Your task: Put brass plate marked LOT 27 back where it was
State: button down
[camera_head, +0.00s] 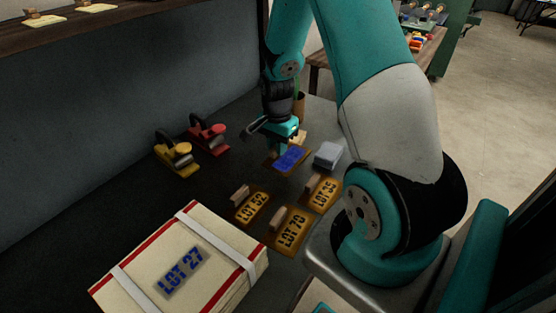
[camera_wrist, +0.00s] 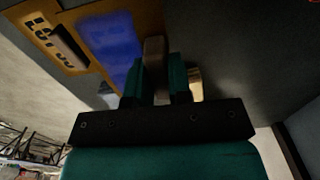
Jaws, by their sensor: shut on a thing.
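A brass plate with a broad blue ink patch (camera_head: 291,158) is under my gripper (camera_head: 290,143), at the back of the dark table. Its marking is not readable under the ink. In the wrist view my gripper (camera_wrist: 155,75) is shut on the wooden grip (camera_wrist: 154,50) of this blue-smeared plate (camera_wrist: 108,42). I cannot tell whether the plate touches the table. Brass plates marked LOT 52 (camera_head: 251,207), LOT 70 (camera_head: 291,231) and LOT 35 (camera_head: 323,194) lie nearer, with wooden grips. A blue LOT 27 mark (camera_head: 182,271) is on the parcel.
The cream parcel (camera_head: 220,240) with red edges and pale straps stands at the front left. A grey block (camera_head: 328,155) sits just right of the held plate. Yellow (camera_head: 176,158) and red (camera_head: 208,135) tools stand to the left. A pot (camera_head: 299,103) is behind my gripper.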

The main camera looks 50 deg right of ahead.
aim_at(278, 160)
jog(key=shift+f, duration=2.75)
jog(key=shift+f, duration=0.2)
jog(key=c, duration=1.1)
grip_release()
jog(key=shift+o, duration=0.2)
jog(key=shift+r, duration=0.1)
jog(key=shift+r, duration=0.1)
